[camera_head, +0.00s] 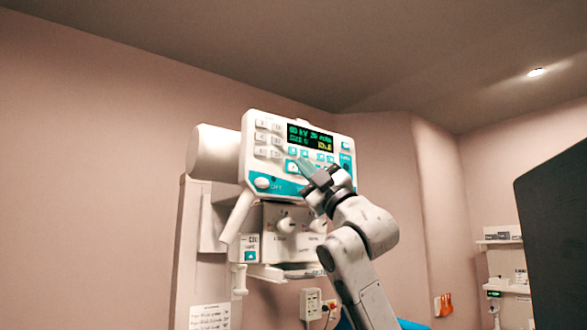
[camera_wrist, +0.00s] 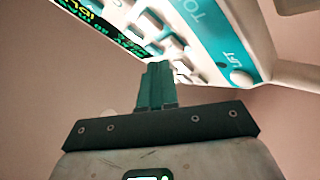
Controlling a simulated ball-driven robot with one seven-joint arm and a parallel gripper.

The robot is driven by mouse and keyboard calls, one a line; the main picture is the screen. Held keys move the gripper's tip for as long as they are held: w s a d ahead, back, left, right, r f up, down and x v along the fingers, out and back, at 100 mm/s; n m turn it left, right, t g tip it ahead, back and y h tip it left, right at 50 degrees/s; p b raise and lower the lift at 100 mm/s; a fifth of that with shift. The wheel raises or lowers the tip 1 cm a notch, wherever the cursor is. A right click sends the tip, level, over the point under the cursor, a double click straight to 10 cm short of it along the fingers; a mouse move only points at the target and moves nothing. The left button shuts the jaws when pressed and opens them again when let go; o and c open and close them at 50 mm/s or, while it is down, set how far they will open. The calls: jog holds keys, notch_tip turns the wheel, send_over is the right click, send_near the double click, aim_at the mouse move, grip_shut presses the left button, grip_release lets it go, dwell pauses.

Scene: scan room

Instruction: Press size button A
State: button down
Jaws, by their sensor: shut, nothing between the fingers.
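The white control panel (camera_head: 250,165) of the scan unit is in the middle of the head view, with rows of buttons and a green-lit display (camera_head: 310,136). In the wrist view the panel (camera_wrist: 212,30) runs tilted across the top. Small pale buttons (camera_head: 319,157) sit below the display. The letters are too small to tell which is size button A. My gripper (camera_head: 303,163) is shut and empty, its teal fingers pointing up at the buttons below the display. In the wrist view the fingertips (camera_wrist: 157,67) are close to the buttons; I cannot tell whether they touch.
A white cylinder (camera_head: 212,152) is left of the panel, and a box with knobs (camera_head: 285,220) is below it. A dark screen (camera_head: 556,235) stands at the right edge. A wall shelf (camera_head: 500,242) is behind. The air between panel and dark screen looks clear.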

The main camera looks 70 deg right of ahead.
dwell(0.7)
jog(key=shift+w+d, duration=0.2)
jog(key=shift+w, duration=0.15)
jog(key=shift+w+d, duration=0.2)
jog(key=shift+w, duration=0.15)
dwell(0.6)
jog(key=shift+s, duration=0.15)
jog(key=shift+s+a, duration=0.4)
jog(key=shift+s, duration=0.15)
dwell(0.3)
jog(key=s+a, duration=0.1)
jog(key=s+b, duration=0.1)
jog(key=s, duration=0.1)
jog(key=s+a, duration=0.1)
jog(key=shift+s+a+b, duration=0.15)
jog(key=shift+a+b, duration=0.2)
dwell(0.9)
